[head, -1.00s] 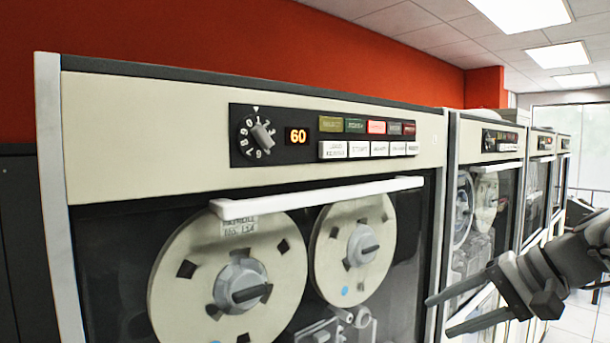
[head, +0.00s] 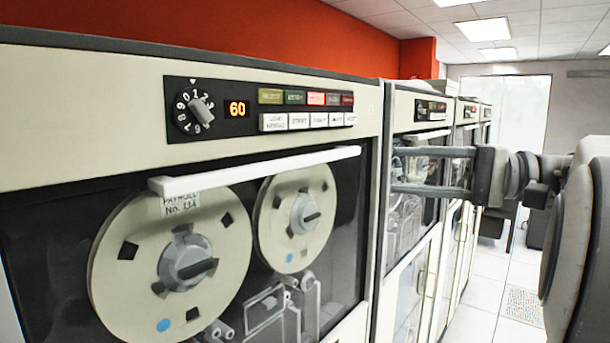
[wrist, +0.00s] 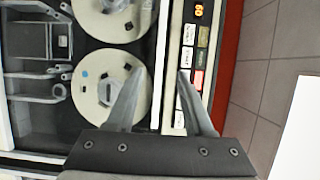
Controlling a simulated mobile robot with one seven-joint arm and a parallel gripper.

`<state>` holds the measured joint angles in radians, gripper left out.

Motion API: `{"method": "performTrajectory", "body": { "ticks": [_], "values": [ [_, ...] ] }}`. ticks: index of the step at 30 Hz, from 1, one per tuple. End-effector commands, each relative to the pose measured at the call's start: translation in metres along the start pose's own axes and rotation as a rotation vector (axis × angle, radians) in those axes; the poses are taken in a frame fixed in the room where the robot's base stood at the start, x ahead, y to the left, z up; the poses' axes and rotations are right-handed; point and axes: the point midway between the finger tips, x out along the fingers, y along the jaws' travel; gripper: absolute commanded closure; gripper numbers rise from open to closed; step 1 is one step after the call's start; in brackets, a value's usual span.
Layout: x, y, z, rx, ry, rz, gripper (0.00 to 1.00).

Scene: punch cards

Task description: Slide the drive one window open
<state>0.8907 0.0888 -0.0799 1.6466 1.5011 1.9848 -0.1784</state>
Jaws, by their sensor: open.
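Drive one's window is a dark glass pane (head: 45,270) in the cream cabinet, with two tape reels behind it; the left reel is labelled "PAYROLL No. 114". A white bar handle (head: 255,171) runs along the window's top edge, under the control panel. My gripper (head: 395,170) is open and empty, right of the handle in the head view, with its fingers pointing left. In the wrist view the fingers (wrist: 162,72) appear on either side of the white bar (wrist: 161,65), with no visible contact. The depth between them is hard to judge.
The control panel (head: 262,108) above the handle has a dial, a lit "60" and several coloured and white buttons. More drive cabinets (head: 410,235) stand in a row to the right.

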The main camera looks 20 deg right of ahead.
Motion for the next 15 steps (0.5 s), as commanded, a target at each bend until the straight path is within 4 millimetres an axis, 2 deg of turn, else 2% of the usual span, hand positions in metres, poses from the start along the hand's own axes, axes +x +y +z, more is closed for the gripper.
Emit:
{"method": "performTrajectory", "body": {
  "ticks": [11,15],
  "values": [
    [0.015,0.002,0.003,-0.005,-0.004,-0.003,0.47],
    [0.046,0.0,0.004,-0.006,-0.006,-0.004,0.47]
  ]
}}
